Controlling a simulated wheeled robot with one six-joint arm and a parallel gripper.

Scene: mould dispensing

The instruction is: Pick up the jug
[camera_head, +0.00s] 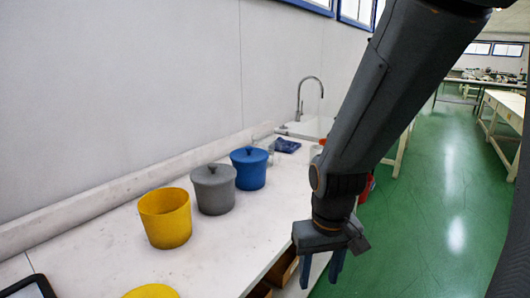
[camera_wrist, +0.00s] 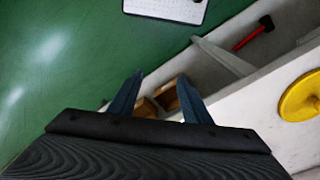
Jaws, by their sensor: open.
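My gripper (camera_head: 321,270) is open and empty, pointing down beside the front edge of the white counter, apart from everything on it. Its two blue fingers also show in the wrist view (camera_wrist: 160,88), with nothing between them. No vessel is clearly recognisable as a jug. A small clear vessel (camera_head: 268,147) stands partly hidden behind the blue pot; I cannot tell whether it is the jug. Something red (camera_head: 368,187) shows behind my arm, mostly hidden.
An open yellow pot (camera_head: 165,218), a lidded grey pot (camera_head: 213,190) and a lidded blue pot (camera_head: 249,170) stand on the counter (camera_head: 110,255). A yellow lid (camera_wrist: 301,97) lies near the front. A tap (camera_head: 301,98) and blue cloth (camera_head: 287,146) are behind.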

